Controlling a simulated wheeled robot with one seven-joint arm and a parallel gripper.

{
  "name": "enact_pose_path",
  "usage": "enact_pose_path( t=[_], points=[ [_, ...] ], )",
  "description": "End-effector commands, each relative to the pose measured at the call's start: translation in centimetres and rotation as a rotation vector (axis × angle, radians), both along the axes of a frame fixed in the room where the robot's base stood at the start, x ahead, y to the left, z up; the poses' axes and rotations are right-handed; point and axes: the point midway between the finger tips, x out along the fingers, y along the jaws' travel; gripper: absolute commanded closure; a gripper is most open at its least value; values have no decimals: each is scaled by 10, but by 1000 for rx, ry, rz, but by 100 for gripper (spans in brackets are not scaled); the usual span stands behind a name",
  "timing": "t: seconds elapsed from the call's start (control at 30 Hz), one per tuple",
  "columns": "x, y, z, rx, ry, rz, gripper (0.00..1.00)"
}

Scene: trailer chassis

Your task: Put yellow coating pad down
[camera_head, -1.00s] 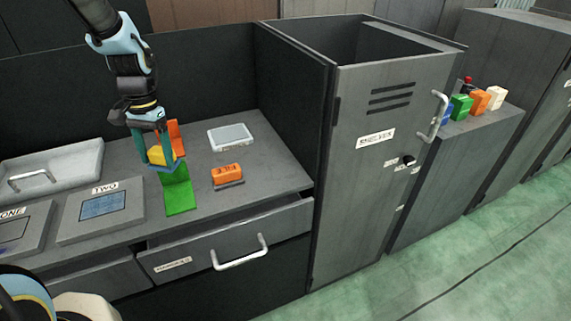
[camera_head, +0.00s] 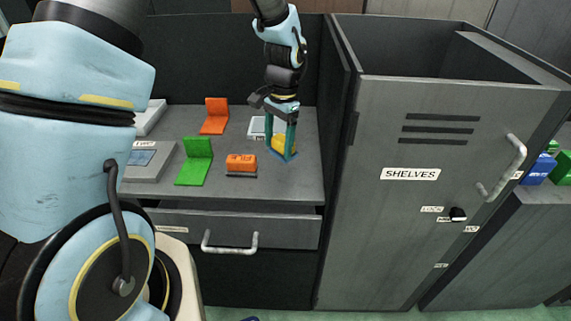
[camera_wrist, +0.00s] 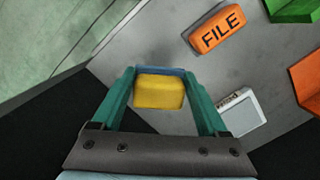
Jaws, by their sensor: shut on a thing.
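The yellow coating pad (camera_head: 283,143) is between the teal fingers of my gripper (camera_head: 283,152), low at the right side of the grey worktop, near the dark side wall. In the wrist view the yellow pad (camera_wrist: 160,92) sits between both fingertips of my gripper (camera_wrist: 165,80), with a blue edge beyond it. My gripper is shut on the pad. I cannot tell whether the pad touches the worktop (camera_head: 225,190).
An orange block marked FILE (camera_wrist: 218,32) lies left of the pad in the head view. A green angled stand (camera_head: 195,163), an orange stand (camera_head: 215,117) and a white-framed pad (camera_head: 258,127) are nearby. The SHELVES cabinet (camera_head: 420,220) stands to the right.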

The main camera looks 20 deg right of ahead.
Motion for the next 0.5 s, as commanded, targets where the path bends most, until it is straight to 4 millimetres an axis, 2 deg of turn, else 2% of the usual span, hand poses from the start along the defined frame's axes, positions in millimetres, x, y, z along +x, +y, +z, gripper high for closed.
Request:
enact_pose_path(
  t=[0.1,0.27,0.5],
  points=[
    [0,1,-17,2,2,0,100],
    [0,0,-30,2,2,-1,100],
    [0,0,-62,1,0,0,100]
  ],
)
